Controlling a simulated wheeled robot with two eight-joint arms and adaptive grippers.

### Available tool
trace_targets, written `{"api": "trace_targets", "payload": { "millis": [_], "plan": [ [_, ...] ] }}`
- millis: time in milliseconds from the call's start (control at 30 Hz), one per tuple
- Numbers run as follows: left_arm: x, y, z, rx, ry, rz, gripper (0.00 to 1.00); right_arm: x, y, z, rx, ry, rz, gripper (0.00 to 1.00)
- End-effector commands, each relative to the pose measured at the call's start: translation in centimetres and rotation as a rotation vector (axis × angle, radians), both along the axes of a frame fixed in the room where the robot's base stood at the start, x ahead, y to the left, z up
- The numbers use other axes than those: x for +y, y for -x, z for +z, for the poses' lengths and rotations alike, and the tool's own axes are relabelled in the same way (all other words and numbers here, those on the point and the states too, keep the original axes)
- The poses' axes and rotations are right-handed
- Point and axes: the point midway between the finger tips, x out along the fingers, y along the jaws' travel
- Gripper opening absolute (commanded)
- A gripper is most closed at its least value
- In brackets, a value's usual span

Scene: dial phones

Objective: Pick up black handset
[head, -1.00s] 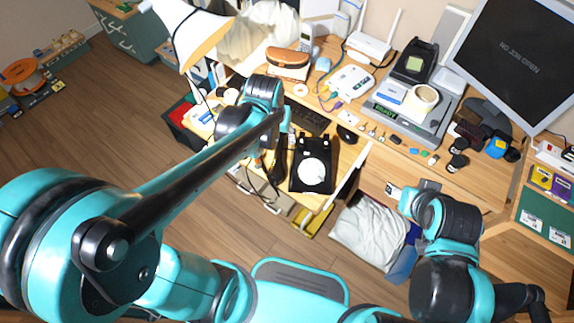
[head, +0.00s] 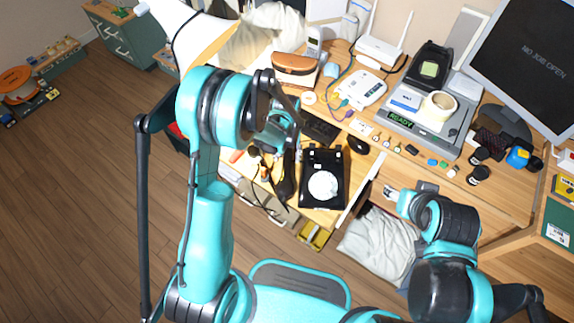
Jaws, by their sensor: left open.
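The black phone base (head: 323,185) with a white round dial lies on the pulled-out desk shelf. Its cradle is empty. The black handset (head: 287,183) appears as a dark elongated shape just left of the base, partly hidden by my left wrist. My left gripper (head: 276,152) is open, over the shelf above the handset's far end. Its fingers are small and partly covered by the wrist, so I cannot tell whether they touch the handset.
A black keyboard (head: 319,127) and mouse (head: 358,145) lie behind the phone. The desk holds a scale (head: 400,121) with a tape roll (head: 440,103), a white router (head: 378,52) and a monitor (head: 535,60). A bin with a grey bag (head: 378,238) stands right of the shelf.

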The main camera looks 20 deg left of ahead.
Motion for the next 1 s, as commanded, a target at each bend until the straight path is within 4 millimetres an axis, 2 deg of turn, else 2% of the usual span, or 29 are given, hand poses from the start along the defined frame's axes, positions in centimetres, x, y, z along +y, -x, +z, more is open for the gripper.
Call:
{"api": "trace_targets", "payload": {
  "millis": [33,200,433,467,633,1000],
  "plan": [
    [-0.1,0.0,-1.4,0.0,0.0,0.0,0.52,0.0,0.0,-1.0,0.0,0.0,0.0,0.51],
    [-0.1,0.0,-3.6,-0.001,0.0,0.0,0.52,0.0,0.0,-2.2,0.0,0.0,0.0,0.51],
    [-0.1,0.1,-3.6,-0.001,0.0,0.0,0.52,0.0,0.0,-2.0,0.0,0.0,0.0,0.51],
    [-0.1,0.1,-3.6,-0.001,0.0,0.0,0.46,0.0,0.0,-2.0,0.0,0.0,0.0,0.51],
    [-0.1,0.1,-3.6,-0.001,0.0,0.0,0.02,0.0,0.0,-2.0,0.0,0.0,0.0,0.51],
    [-0.1,0.1,-3.1,-0.001,0.0,0.0,0.0,0.0,0.0,-1.8,0.0,0.0,0.0,0.51]
  ]
}}
